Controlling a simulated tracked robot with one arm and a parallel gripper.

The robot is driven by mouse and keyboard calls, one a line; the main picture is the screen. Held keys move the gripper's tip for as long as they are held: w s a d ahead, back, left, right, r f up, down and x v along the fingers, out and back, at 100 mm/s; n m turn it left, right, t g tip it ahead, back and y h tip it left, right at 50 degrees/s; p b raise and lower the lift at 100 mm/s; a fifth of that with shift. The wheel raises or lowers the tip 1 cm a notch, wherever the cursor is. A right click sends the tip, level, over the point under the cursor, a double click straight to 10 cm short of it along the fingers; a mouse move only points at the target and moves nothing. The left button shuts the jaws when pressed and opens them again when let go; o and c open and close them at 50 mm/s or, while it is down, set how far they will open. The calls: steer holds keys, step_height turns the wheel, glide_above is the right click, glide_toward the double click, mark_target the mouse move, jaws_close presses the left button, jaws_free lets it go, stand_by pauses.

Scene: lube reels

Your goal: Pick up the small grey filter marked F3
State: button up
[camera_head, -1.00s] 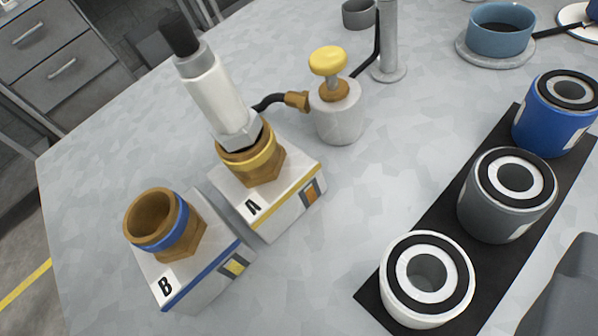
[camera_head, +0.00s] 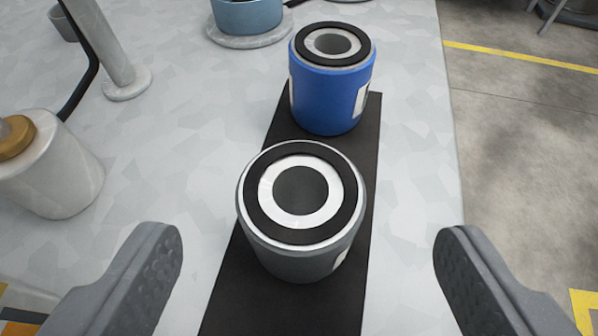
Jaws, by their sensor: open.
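The small grey filter (camera_head: 300,262) stands upright on a black mat (camera_head: 280,310), in the middle of the view. Its top shows a black ring, a white ring and a dark hole. A pale label edge shows at its lower right; no F3 marking can be read. My gripper (camera_head: 308,250) is open, with one finger left and one finger right of the grey filter, both apart from it and nearer the camera. Nothing is between the fingers' pads except the view of the mat and filter.
A blue filter (camera_head: 328,95) stands behind the grey one on the mat. A blue cup-like container (camera_head: 248,16) is at the back. A white cylinder with a brass fitting (camera_head: 55,175) and a grey post (camera_head: 105,50) stand left. The table's edge runs down the right.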

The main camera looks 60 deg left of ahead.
mark_target(300, 203)
steer(key=shift+x, duration=3.1)
steer(key=shift+s+f, duration=0.15)
steer(key=shift+s, duration=0.05)
steer(key=shift+c, duration=0.3)
steer(key=c, duration=1.1)
